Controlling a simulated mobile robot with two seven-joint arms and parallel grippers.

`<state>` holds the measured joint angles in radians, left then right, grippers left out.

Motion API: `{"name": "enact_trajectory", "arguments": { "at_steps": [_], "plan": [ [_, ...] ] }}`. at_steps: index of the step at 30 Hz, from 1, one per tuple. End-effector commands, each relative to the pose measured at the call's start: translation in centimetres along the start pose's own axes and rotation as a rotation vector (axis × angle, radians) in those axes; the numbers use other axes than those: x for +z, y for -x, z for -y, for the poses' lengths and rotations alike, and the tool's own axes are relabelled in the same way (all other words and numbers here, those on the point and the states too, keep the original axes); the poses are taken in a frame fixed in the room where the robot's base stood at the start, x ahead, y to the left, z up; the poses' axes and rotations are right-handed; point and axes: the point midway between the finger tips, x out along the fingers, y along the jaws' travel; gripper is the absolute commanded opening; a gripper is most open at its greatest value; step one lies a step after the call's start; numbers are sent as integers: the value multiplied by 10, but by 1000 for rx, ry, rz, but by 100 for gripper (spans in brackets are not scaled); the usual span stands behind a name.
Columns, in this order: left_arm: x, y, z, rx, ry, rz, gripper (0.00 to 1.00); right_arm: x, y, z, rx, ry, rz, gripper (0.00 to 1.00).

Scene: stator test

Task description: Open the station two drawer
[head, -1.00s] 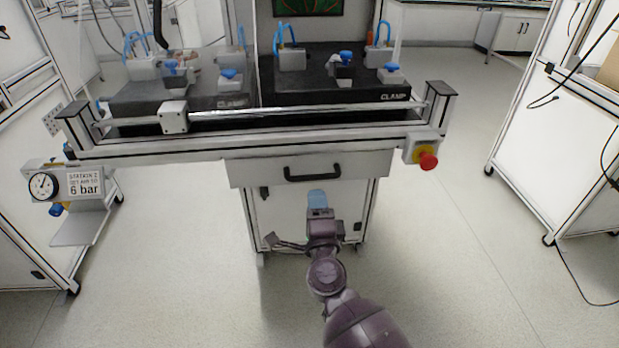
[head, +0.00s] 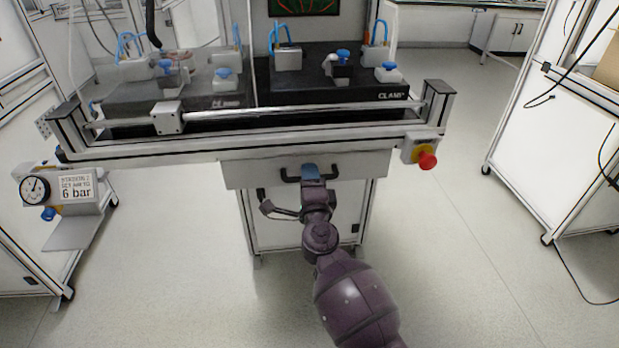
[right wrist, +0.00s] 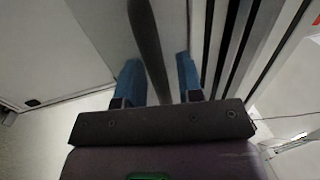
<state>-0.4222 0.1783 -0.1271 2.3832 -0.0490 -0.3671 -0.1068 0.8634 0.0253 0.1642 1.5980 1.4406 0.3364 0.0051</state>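The station two drawer (head: 365,166) has a white front under the bench and looks closed. Its black bar handle (head: 334,172) is partly hidden behind my right gripper (head: 310,172). In the right wrist view, the dark handle bar (right wrist: 148,45) runs between the two blue fingertips of my right gripper (right wrist: 159,78). The fingers are apart, with a gap visible on each side of the bar. My left gripper is in neither current view.
A red emergency button (head: 427,160) on a yellow box sits right of the drawer. A pressure gauge (head: 35,189) with a 6 bar sign (head: 76,187) stands at the left. Black clamp fixtures (head: 340,95) are on the bench above.

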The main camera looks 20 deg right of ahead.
Motion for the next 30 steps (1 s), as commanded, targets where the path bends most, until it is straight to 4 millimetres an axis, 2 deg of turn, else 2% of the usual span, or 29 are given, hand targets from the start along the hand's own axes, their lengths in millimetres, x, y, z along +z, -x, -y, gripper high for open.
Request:
{"name": "enact_trajectory", "arguments": {
  "at_steps": [1, 6, 15, 20, 26, 30],
  "plan": [
    [0, 0, 0, 0, 1, 1, 43, 0, 0, 0, 0, 0, 0, 26],
    [1, 0, 0, 0, 1, 3, 43, 0, 0, 0, 0, 0, 0, 0],
    [0, 0, 0, -1, 0, 3, 43, 0, 1, 0, 0, 0, 0, 0],
    [-4, 0, 2, -3, -1, 2, 43, 0, 12, 4, 0, -1, -1, 0],
    [-7, 2, 4, -6, 17, -3, 43, 0, 44, 13, -2, -2, -2, 0],
    [-7, 4, 6, -8, 35, 3, 43, 0, 78, 20, -2, -1, -2, 0]
  ]
}}
